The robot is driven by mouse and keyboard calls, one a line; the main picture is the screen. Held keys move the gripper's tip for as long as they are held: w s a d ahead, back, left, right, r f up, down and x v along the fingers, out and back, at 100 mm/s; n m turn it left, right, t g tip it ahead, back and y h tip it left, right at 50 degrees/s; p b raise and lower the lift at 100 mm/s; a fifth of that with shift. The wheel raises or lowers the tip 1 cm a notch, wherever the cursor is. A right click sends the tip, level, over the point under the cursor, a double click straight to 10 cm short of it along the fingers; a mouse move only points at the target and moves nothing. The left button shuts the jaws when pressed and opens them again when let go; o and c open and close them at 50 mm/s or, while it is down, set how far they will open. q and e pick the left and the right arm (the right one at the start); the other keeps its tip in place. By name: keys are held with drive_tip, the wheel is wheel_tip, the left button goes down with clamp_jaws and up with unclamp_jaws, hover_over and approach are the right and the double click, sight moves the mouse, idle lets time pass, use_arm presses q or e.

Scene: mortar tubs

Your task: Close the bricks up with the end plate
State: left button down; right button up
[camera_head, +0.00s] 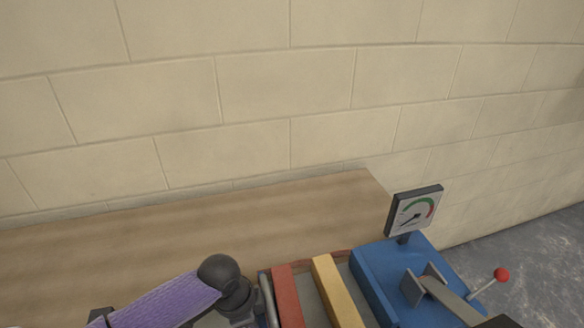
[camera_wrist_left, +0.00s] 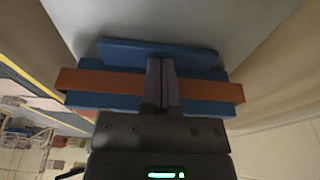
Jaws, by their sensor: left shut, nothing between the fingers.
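A red brick (camera_head: 287,297) and a yellow brick (camera_head: 337,292) stand side by side with a gap, left of a blue block (camera_head: 372,272). In the left wrist view, my left gripper (camera_wrist_left: 161,64) is shut and empty. Its fingers are in front of a blue plate (camera_wrist_left: 120,53) and an orange-red bar (camera_wrist_left: 85,80) running crosswise; whether they touch is unclear. I cannot tell which part is the end plate. My right gripper is not in view.
A gauge (camera_head: 414,210) stands on the blue block, with a red-knobbed lever (camera_head: 501,274) beside it. The wooden table top (camera_head: 180,240) is bare at the back left. A pale block wall (camera_head: 290,80) closes off the back; grey floor (camera_head: 540,255) shows at right.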

sight(280, 314)
use_arm(q)
drive_tip(key=shift+w+d+b, duration=0.25)
drive_tip(key=shift+d, duration=0.65)
drive_tip(key=shift+w+d+b, duration=0.25)
drive_tip(key=shift+d+b, duration=0.05)
drive_tip(key=shift+d, duration=0.6)
drive_tip(key=shift+w+d+b, duration=0.25)
drive_tip(key=shift+d, duration=0.65)
drive_tip(key=shift+w+d+b, duration=0.25)
drive_tip(key=shift+d+b, duration=0.2)
drive_tip(key=shift+d, duration=0.45)
drive_tip(key=shift+w+d+b, duration=0.3)
drive_tip(key=shift+d+b, duration=0.2)
drive_tip(key=shift+d, duration=0.4)
drive_tip(key=shift+w+d+b, duration=0.25)
drive_tip(key=shift+d+b, duration=0.2)
drive_tip(key=shift+d, duration=0.45)
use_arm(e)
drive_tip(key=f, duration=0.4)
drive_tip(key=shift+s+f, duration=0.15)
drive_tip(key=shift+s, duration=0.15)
